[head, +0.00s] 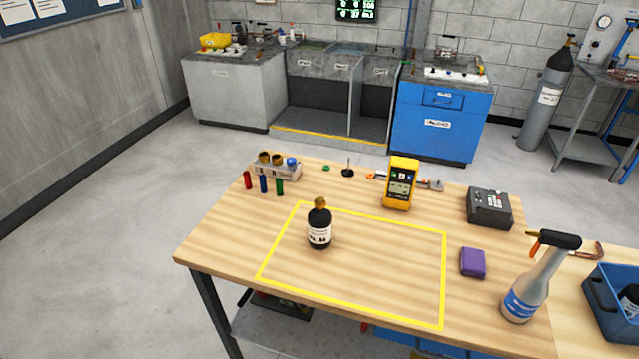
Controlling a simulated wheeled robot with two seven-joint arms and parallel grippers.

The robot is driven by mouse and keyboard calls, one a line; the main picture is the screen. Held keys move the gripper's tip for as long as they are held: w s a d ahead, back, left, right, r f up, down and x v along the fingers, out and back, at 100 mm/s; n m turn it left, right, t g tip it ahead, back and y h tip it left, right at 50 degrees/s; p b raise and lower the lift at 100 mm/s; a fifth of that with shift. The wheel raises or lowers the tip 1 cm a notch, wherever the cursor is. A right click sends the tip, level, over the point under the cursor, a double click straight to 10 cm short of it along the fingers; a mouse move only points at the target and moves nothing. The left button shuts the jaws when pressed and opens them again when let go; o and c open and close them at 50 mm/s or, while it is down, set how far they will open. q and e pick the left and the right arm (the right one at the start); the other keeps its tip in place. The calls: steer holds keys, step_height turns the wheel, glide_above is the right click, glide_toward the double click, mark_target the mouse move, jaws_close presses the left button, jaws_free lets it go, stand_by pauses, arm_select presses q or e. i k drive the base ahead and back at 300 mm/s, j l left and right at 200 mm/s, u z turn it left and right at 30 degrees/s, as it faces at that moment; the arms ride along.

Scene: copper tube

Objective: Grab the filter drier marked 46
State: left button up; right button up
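A black, bottle-shaped canister (319,230) with a copper-coloured top and a white label stands upright on the wooden table, inside the yellow outlined rectangle (443,280). It looks like a filter drier, but the number on its label is too small to read. A similar dark canister with a white label (630,300) lies partly visible in the blue bin (604,312) at the right edge. Its number cannot be read, and the picture edge cuts it off. Neither of my grippers is in view.
A spray bottle (530,290) and a purple block (473,263) stand right of the rectangle. A yellow meter (401,184), a dark grey device (489,207), a small rack (277,170) and coloured cylinders (263,184) stand behind. The rectangle is otherwise clear.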

mark_target(318, 222)
steer(key=i+j+z, duration=0.2)
steer(key=j+z, duration=0.2)
steer(key=i+j+z, duration=0.1)
steer(key=j+z, duration=0.65)
steer(key=j, duration=0.15)
steer(key=i, duration=0.05)
